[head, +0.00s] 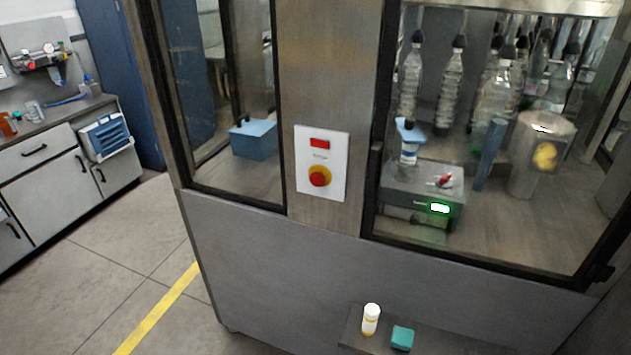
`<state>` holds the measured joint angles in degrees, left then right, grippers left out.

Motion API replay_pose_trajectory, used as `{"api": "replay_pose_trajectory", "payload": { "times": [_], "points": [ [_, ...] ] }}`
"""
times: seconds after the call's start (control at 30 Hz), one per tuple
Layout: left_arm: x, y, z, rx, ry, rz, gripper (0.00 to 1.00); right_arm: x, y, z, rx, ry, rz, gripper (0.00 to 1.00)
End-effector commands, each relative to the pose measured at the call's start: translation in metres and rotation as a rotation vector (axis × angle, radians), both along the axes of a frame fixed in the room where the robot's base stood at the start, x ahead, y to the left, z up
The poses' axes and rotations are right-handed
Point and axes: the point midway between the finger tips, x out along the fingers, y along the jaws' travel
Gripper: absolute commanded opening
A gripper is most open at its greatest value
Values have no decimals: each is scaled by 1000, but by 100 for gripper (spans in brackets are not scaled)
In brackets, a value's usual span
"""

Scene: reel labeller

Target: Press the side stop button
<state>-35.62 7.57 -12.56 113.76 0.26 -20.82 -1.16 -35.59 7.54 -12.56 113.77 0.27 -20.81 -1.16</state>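The stop button (319,176) is a round red knob on a yellow ring. It sits on a white panel (335,148) fixed to the metal post between two windows of the machine (300,265). A small red rectangle (319,143) is on the same panel above the button. Nothing covers the button. Neither of my grippers is in the head view.
A low ledge at the machine's front holds a white bottle (371,319) and a teal block (402,338). Behind glass are bottles (450,90) and a grey device (422,190) with a green-lit display. Counters (45,180) stand left; floor with a yellow line (158,310) is clear.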

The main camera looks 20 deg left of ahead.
Motion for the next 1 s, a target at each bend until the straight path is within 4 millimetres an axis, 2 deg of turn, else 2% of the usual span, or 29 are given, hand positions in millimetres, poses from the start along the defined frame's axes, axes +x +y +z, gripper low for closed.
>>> {"api": "replay_pose_trajectory", "payload": {
  "times": [0.07, 1.0],
  "points": [
    [0, 0, 0, 0, 0, 0, 0, 0, 0, 0, 0, 0, 0, 43],
    [0, 0, 0, -1, 0, 1, 0, 0, 0, 0, 0, 0, 0, 43]
  ]
}}
